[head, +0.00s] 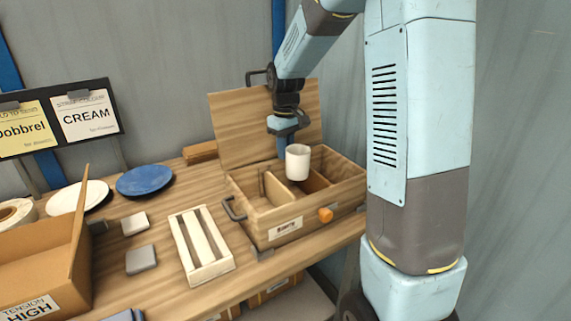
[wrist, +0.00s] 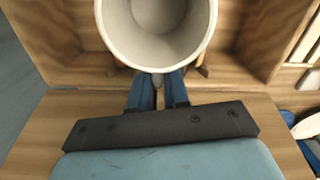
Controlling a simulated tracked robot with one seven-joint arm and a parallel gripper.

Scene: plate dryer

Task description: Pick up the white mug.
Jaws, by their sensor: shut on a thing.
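The white mug (head: 298,162) is upright above the open wooden box (head: 285,232) in the head view. In the wrist view the mug (wrist: 157,58) fills the top middle, its empty inside facing the camera. My gripper (wrist: 156,92) has its blue fingers closed at the near side of the mug, on what looks like its handle. In the head view my gripper (head: 283,145) is just left of the mug and partly behind it. The mug appears held over the box's compartments. The box's floor under the mug is hidden.
The box's raised lid (head: 235,125) stands behind my gripper. A white slotted rack (head: 202,245), a blue plate (head: 145,180), a white plate (head: 82,196) and a cardboard box (head: 40,268) lie to the left. An orange knob (head: 325,215) sticks out from the box's front.

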